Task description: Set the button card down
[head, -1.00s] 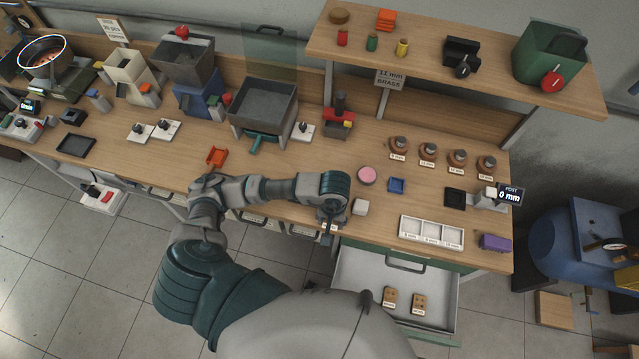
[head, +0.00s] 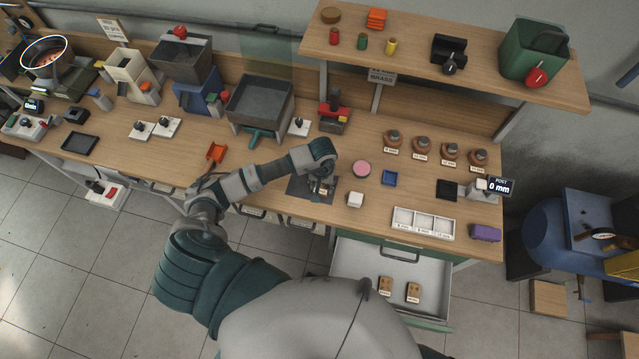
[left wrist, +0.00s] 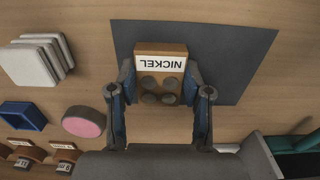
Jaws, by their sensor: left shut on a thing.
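The button card (left wrist: 161,64) is a small brown block with a white NICKEL label and several dark round buttons. In the left wrist view my left gripper (left wrist: 160,97) is shut on it, one blue-padded finger on each side. In the head view the left gripper (head: 322,188) is low over a dark grey mat (head: 298,187) near the bench's front edge, and the card is mostly hidden. The mat (left wrist: 245,50) lies behind the card in the wrist view. I cannot tell whether the card touches it. My right gripper is not in view.
A white stack of squares (head: 355,200), a pink disc (head: 361,168) and a blue tray (head: 389,178) stand right of the mat. An open drawer (head: 438,272) below holds two brown cards (head: 385,286). A white sectioned tray (head: 423,236) lies further right.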

